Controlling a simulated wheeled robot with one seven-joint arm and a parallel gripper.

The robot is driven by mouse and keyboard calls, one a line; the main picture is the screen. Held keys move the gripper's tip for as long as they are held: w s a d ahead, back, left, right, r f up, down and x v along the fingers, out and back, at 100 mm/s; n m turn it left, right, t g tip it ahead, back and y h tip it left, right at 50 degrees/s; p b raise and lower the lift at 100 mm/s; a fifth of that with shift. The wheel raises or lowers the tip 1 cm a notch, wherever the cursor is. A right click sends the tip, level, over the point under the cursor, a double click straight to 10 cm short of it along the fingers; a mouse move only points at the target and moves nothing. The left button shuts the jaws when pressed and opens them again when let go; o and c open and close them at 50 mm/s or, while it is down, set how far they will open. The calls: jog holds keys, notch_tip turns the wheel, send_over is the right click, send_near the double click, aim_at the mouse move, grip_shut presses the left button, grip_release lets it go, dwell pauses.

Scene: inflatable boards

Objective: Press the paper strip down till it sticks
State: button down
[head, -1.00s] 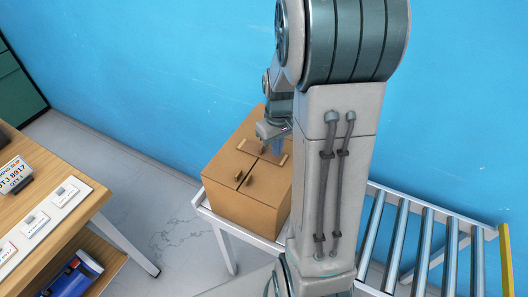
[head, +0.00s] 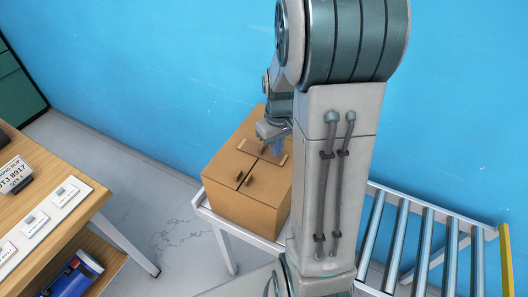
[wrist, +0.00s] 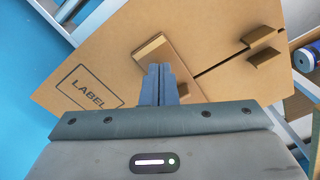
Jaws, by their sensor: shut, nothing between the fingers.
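A brown cardboard box (head: 238,205) stands on the end of a roller conveyor. Its closed top flaps meet at a dark seam. A tan paper strip (wrist: 177,57) lies across the seam; one end carries a raised tab (wrist: 150,46). In the head view the strip (head: 274,157) is partly covered by my arm. My gripper (wrist: 158,69) is shut and empty, with its fingertips over the strip beside the raised tab. It also shows in the head view (head: 272,142). The fingers hide part of the strip, and I cannot tell whether they touch it.
Two small cardboard tabs (wrist: 260,34) stand up beside the seam. A printed LABEL outline (wrist: 88,90) is on the box top. The conveyor rollers (head: 425,245) run off to the right. A wooden table (head: 70,215) with cards stands at left, with bare floor between. A blue wall (head: 150,80) is behind.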

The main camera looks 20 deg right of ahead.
jog(key=shift+f+b, duration=0.7)
jog(key=shift+f, duration=0.15)
jog(key=shift+r, duration=0.15)
dwell(0.6)
jog(key=shift+r+p, duration=2.25)
jog(key=shift+r, duration=0.7)
